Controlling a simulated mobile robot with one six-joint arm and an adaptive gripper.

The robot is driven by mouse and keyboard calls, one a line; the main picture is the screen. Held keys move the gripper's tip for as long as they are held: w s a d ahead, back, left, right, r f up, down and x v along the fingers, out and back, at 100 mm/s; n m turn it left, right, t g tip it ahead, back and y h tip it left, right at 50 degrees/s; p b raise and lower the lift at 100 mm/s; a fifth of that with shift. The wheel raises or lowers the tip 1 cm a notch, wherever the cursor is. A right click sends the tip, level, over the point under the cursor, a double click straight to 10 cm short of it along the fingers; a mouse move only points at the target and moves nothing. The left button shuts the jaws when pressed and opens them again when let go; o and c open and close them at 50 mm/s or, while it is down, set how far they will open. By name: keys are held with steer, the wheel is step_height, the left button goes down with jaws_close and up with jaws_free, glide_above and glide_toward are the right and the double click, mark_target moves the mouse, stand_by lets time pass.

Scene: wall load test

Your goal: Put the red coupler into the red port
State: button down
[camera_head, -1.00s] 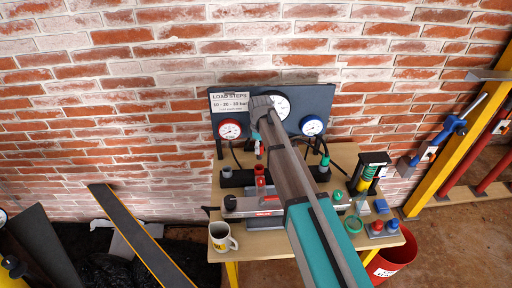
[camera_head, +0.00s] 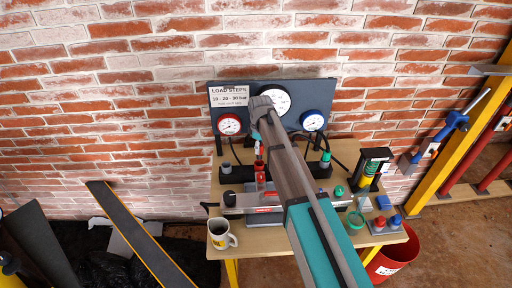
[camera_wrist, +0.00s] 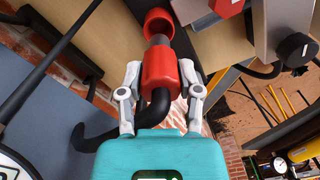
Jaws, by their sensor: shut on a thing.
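The red coupler (camera_wrist: 159,72) is between the two fingers of my gripper (camera_wrist: 158,85) in the wrist view, shut on it. A black hose bends away from its near end. Its grey metal nose points at the open mouth of the red port (camera_wrist: 159,22), nearly in line with it. The nose tip appears at the port's rim; I cannot tell whether it is inside. In the head view the red port (camera_head: 260,170) stands on the bench, with the coupler small above it. My arm hides much of that area.
The gauge panel (camera_head: 228,98) stands behind the bench against the brick wall. A mug (camera_head: 221,236) is at the front left of the bench (camera_head: 265,240). A green port (camera_head: 339,191) and green coupler (camera_head: 325,160) are to the right. A red bucket (camera_head: 390,258) stands on the floor.

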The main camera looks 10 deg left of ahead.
mark_target(260, 156)
steer(key=shift+f+b, duration=3)
stand_by(3.2)
steer(key=shift+c, duration=1)
jaws_free()
steer(key=shift+o, duration=1)
steer(key=shift+w+r, duration=0.1)
steer(key=shift+w, duration=0.05)
